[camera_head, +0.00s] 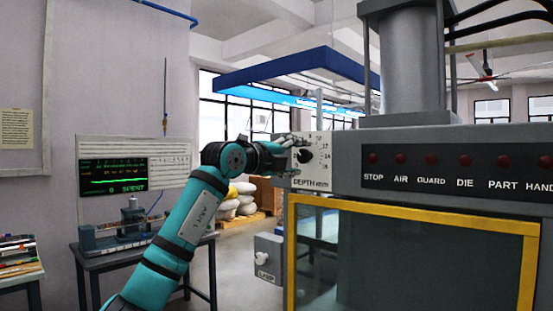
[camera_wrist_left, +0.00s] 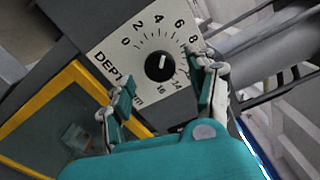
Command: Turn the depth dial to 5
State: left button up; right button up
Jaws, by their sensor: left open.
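The depth dial is a round black knob (camera_wrist_left: 159,66) on a white plate marked DEPTH, with numbers around it. In the wrist view a small pale mark on the knob points roughly up toward the 4; its exact reading is unclear. In the head view the white dial plate (camera_head: 322,173) is on the left end of the grey machine's front. My left gripper (camera_head: 288,150) is at the left edge of the plate. In the wrist view my left gripper (camera_wrist_left: 164,85) is open, its fingers on either side of the knob, without visible contact. My right gripper is not in view.
A row of red buttons (camera_head: 432,160) runs right of the dial on the machine panel. A yellow-framed window (camera_head: 420,214) is below. A grey box labelled LAMP (camera_head: 268,258) is at lower left. A table with a screen (camera_head: 113,177) behind it stands left of my arm.

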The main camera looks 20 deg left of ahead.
pick_arm(q)
jog(key=v, duration=0.9)
jog(key=shift+s, duration=0.2)
